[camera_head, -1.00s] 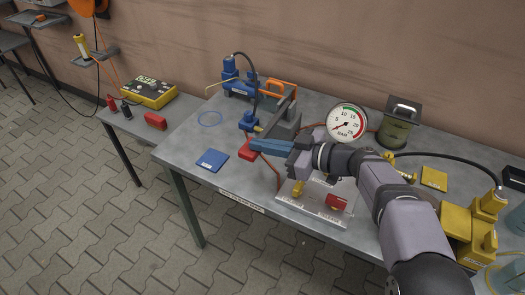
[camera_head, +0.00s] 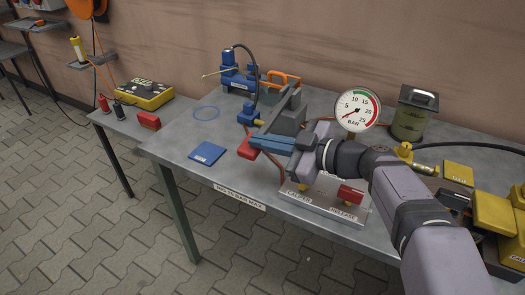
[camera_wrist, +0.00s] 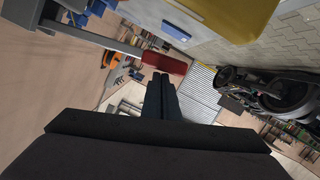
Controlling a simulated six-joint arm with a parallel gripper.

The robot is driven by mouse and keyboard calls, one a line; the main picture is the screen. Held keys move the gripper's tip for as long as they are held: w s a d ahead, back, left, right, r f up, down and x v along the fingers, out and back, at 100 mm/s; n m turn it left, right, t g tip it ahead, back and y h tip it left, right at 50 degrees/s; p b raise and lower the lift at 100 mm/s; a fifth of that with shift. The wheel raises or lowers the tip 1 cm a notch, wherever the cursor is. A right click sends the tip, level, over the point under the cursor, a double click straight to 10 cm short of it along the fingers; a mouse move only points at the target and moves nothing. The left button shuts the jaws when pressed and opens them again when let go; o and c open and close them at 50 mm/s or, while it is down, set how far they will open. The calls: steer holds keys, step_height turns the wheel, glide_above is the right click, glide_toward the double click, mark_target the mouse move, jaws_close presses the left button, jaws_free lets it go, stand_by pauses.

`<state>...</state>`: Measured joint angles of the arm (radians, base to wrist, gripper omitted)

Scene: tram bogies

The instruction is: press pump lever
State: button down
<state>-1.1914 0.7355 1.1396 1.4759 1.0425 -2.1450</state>
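The pump lever is a grey bar (camera_head: 274,114) sloping down toward the table's front, with a red grip (camera_head: 246,150) at its lower end. The red grip also shows in the wrist view (camera_wrist: 164,63), just beyond my fingertips. My gripper (camera_head: 258,143) has its two blue fingers together, with nothing between them. The fingertips are at the red grip; I cannot tell whether they touch it. The pressure gauge (camera_head: 357,106) stands behind my wrist, its needle pointing to the low end. The pump body (camera_head: 288,120) is partly hidden by the lever.
A plate with a red valve handle (camera_head: 350,193) and a yellow one lies below my wrist. A green canister (camera_head: 412,116) stands at the back and yellow blocks (camera_head: 493,213) at the right. A blue pad (camera_head: 207,153) lies on the otherwise clear left front of the table (camera_head: 178,150).

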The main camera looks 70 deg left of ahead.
steer(key=f+n+b, duration=0.1)
steer(key=f+b, duration=0.1)
steer(key=b, duration=0.3)
steer(key=shift+r, duration=0.2)
stand_by(0.3)
steer(key=w+d+r+b, duration=0.1)
steer(key=w+d+r, duration=0.4)
steer(key=d, duration=0.3)
steer(key=shift+w+r, duration=0.4)
steer(key=shift+r, duration=0.2)
stand_by(1.3)
